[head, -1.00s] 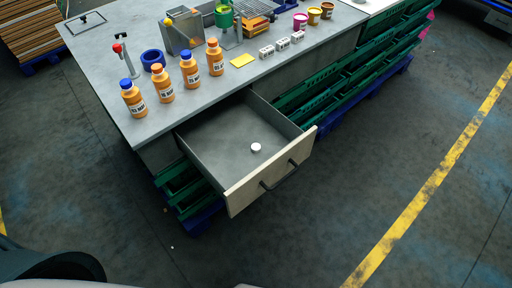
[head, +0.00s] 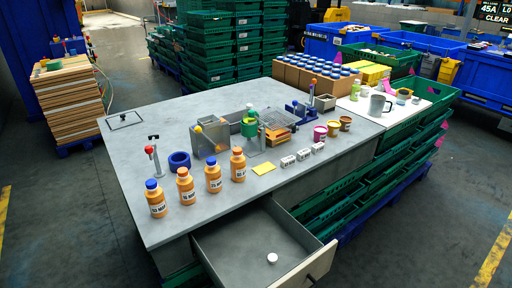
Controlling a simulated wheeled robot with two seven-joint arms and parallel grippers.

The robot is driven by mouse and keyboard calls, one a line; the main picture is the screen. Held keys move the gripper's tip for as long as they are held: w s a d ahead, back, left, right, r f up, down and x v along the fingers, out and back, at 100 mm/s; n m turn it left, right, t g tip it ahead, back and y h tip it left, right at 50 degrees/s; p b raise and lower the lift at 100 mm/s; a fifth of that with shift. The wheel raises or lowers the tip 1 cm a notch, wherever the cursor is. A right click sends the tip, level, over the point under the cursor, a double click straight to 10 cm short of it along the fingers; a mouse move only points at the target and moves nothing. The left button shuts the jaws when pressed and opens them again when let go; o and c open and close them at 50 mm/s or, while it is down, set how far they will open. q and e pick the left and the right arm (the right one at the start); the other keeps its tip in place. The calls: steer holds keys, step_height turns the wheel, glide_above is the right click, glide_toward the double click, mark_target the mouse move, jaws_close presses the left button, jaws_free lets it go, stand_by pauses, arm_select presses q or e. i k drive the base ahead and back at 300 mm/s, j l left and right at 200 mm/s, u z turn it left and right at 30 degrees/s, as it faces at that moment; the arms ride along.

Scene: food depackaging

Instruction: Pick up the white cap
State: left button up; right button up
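The white cap (head: 272,258) is a small round disc lying on the floor of the open drawer (head: 231,256), toward its front. The drawer is pulled out from under the near side of the grey table (head: 150,109) and otherwise looks empty. Neither of my grippers shows in the head view.
Several orange bottles (head: 213,178) with blue or orange caps stand along the table's near left edge. A blue ring (head: 179,161), a yellow note (head: 264,169), small white boxes (head: 303,154) and a green-topped device (head: 249,124) are behind. Green crates (head: 330,201) stand right of the drawer.

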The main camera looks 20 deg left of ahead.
mark_target(272, 258)
steer(key=i+l+u, duration=0.15)
steer(key=l+u, duration=0.6)
steer(key=i+l+u, duration=0.1)
steer(key=l+u, duration=0.3)
